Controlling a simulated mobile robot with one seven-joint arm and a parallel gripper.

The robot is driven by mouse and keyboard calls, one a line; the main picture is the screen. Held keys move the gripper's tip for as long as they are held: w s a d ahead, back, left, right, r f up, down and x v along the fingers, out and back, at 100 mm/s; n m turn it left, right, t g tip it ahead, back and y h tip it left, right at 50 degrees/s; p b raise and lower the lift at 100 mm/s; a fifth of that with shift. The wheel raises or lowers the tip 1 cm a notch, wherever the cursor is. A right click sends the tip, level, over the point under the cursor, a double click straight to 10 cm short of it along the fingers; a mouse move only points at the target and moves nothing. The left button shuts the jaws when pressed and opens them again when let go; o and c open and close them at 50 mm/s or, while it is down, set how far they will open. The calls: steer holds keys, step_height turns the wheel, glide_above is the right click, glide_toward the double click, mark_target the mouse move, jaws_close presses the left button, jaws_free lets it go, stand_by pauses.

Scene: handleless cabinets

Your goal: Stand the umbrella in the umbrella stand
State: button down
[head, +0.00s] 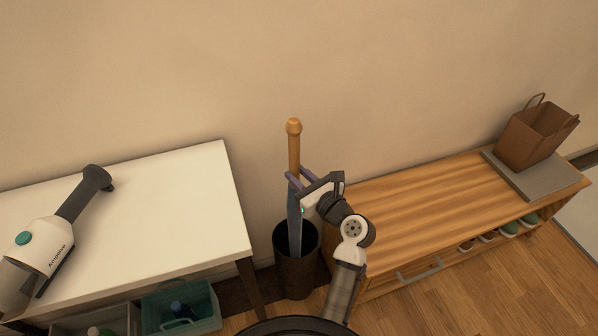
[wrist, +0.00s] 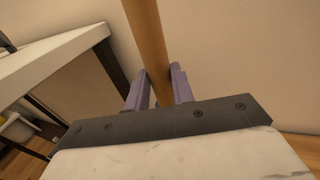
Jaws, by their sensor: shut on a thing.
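The umbrella (head: 294,222) has a wooden handle at the top and a blue-grey folded canopy below. It is close to upright. My gripper (head: 296,181) is shut on it around the lower part of the handle. The handle also shows between the purple fingers in the wrist view (wrist: 152,50). The umbrella stand (head: 297,272) is a dark round bin on the floor. The umbrella's lower part is inside the mouth of the stand in the head view. Its tip is hidden, so I cannot tell whether it touches the bottom.
A white table (head: 130,215) stands close on the left, with a handheld vacuum (head: 55,235) on it and a teal bin (head: 180,308) beneath. A wooden bench (head: 440,215) stands close on the right, with a brown bag (head: 535,137) on it. The wall is right behind.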

steer(key=shift+f+b, duration=0.95)
steer(key=shift+f, duration=1.5)
steer(key=c, duration=1.1)
jaws_free()
steer(key=shift+s, duration=0.1)
steer(key=v, duration=1.3)
steer(key=shift+s+d+b, duration=0.25)
steer(key=shift+b, duration=0.05)
